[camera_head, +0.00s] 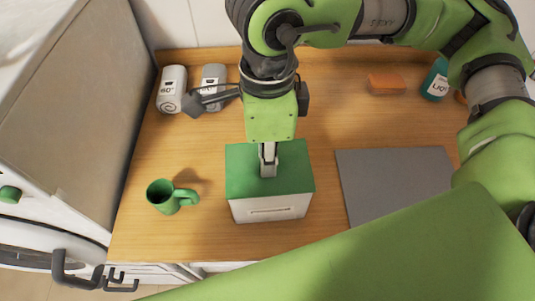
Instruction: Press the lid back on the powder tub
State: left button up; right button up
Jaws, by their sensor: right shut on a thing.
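The powder tub (270,211) appears to be the white box with a slot-like mark on its front, standing on the wooden counter. Its green lid (240,172) lies over the top and looks roughly lined up with the walls. I cannot tell if it is fully seated. My right gripper (268,172) points down at the middle of the lid, its fingers shut on a part of it. The gripped part is hidden by the fingers. My left gripper is not in view.
A green mug (162,196) stands left of the tub. A grey mat (390,182) lies to the right. An orange block (386,84) and a teal bottle (436,80) are at the back right. My green arm link covers the front right.

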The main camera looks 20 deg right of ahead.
dwell(0.4)
jog(key=o, duration=1.5)
jog(key=shift+r+p, duration=1.5)
jog(key=shift+r, duration=2)
grip_shut()
jog(key=shift+f, duration=0.15)
jog(key=shift+f+b, duration=2.45)
jog(key=shift+b, duration=0.35)
jog(key=shift+r, duration=0.2)
jog(key=shift+r+p, duration=1.8)
jog(key=shift+r, duration=1.6)
